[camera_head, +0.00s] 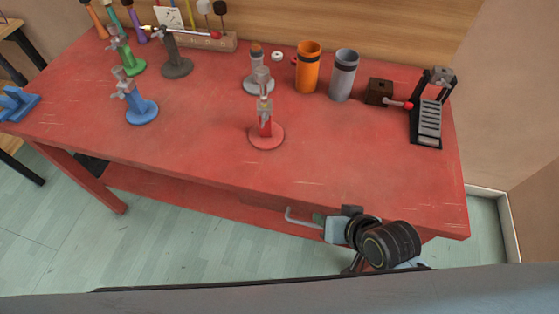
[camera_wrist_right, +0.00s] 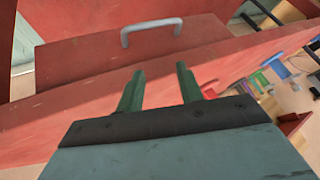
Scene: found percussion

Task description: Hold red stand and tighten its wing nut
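The red stand (camera_head: 266,137) stands upright on the red table, near the middle, with a round base. A grey metal piece with what looks like its wing nut (camera_head: 265,104) is at the top of its post; the fine detail is too small to tell. My right gripper (camera_head: 317,217) is low at the table's front edge, to the right of and nearer than the red stand. In the right wrist view its two green fingers (camera_wrist_right: 160,70) are apart with nothing between them. My left gripper is not in view.
Blue (camera_head: 141,110), green (camera_head: 130,65), dark grey (camera_head: 177,62) and light grey (camera_head: 259,82) stands are on the table (camera_head: 350,165). Orange (camera_head: 308,67) and grey (camera_head: 343,75) cups stand behind. A drawer handle (camera_wrist_right: 152,30) is close to my right gripper. The table's front right is clear.

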